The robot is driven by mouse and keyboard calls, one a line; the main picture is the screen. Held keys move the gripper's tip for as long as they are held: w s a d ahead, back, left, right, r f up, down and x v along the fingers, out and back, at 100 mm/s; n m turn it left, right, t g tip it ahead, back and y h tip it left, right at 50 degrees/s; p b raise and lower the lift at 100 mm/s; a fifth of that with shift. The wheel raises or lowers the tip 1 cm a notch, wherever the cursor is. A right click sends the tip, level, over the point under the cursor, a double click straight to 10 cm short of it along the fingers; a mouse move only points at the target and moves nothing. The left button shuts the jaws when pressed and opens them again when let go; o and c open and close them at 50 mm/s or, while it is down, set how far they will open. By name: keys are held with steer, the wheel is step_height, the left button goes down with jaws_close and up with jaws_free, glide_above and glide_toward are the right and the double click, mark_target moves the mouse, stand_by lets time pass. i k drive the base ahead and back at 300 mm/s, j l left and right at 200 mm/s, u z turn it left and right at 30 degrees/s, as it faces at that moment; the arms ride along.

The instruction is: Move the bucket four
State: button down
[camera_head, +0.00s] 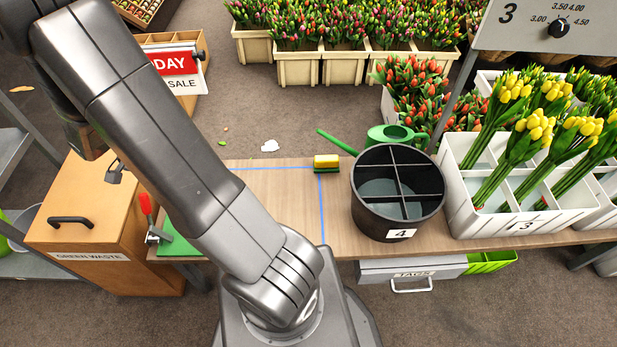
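The bucket four (400,233) is a round black bucket with a white label "4". It stands upright on the wooden bench (285,218), right of the blue tape lines (321,207). A cross divider splits it into compartments; pale water shows inside and no flowers. My arm rises from the bottom middle to the upper left and bends down there. What seems to be part of my gripper (114,173) shows behind the arm, over the green waste box, far left of the bucket. My arm hides most of it, so its fingers cannot be made out.
A yellow and green sponge (326,162) and a green watering can (392,135) are close to the bucket. A white crate (455,200) labelled 3 with yellow tulips stands to its right. A red-handled clamp (147,206) and the green waste box (90,225) are at left.

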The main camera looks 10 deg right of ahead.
mark_target(392, 197)
steer(key=j+z, duration=0.1)
steer(key=z, duration=2.5)
steer(key=j, duration=0.1)
